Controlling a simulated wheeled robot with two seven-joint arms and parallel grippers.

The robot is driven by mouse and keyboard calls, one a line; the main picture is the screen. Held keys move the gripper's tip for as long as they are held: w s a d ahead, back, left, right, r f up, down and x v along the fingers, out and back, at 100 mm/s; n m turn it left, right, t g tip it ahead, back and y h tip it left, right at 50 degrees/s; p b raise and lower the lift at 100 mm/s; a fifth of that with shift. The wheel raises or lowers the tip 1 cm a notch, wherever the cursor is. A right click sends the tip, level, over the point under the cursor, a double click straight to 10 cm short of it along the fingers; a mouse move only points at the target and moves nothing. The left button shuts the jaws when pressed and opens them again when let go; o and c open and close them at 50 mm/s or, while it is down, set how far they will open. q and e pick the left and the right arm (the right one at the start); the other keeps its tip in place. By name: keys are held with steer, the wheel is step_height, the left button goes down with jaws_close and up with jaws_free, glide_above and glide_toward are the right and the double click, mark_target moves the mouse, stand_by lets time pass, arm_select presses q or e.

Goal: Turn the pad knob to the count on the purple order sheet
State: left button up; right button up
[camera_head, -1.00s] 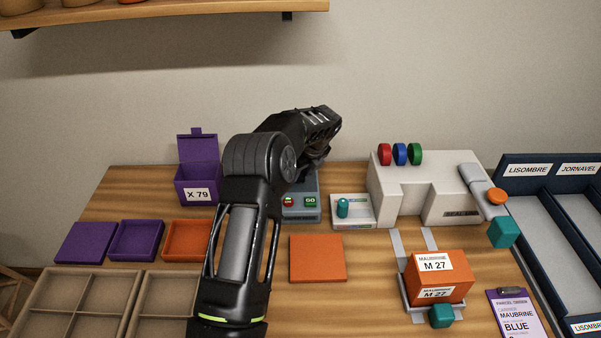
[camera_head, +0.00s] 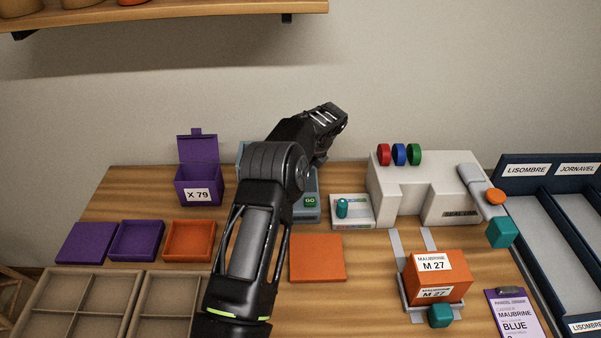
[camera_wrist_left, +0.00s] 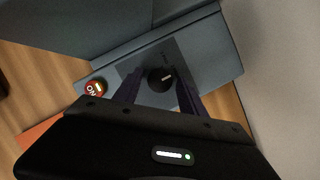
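The purple order sheet (camera_head: 514,311) lies on a clipboard at the lower right in the head view. It reads MAUBRINE and BLUE; the line below is cut off by the frame edge. A dark round knob (camera_wrist_left: 161,79) with a white mark sits on the blue-grey machine (camera_wrist_left: 205,55) in the left wrist view. My left gripper (camera_wrist_left: 157,82) has its fingers apart, one on each side of the knob; contact cannot be told. In the head view my arm hides the knob and most of the machine (camera_head: 309,213). My right gripper is out of view.
A red ON button (camera_wrist_left: 95,88) is beside my left fingers. A small white box (camera_head: 353,222) with a teal knob (camera_head: 342,207) stands right of the machine. Further right are a white press (camera_head: 430,195) and an orange parcel (camera_head: 436,278). An orange panel (camera_head: 317,258) lies in front.

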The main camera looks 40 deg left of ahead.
arm_select(q)
steer(key=shift+o, duration=0.3)
steer(key=shift+r, duration=0.1)
steer(key=b+v, duration=0.1)
steer(key=v, duration=0.6)
steer(key=shift+d+r, duration=0.2)
steer(key=shift+r, duration=0.05)
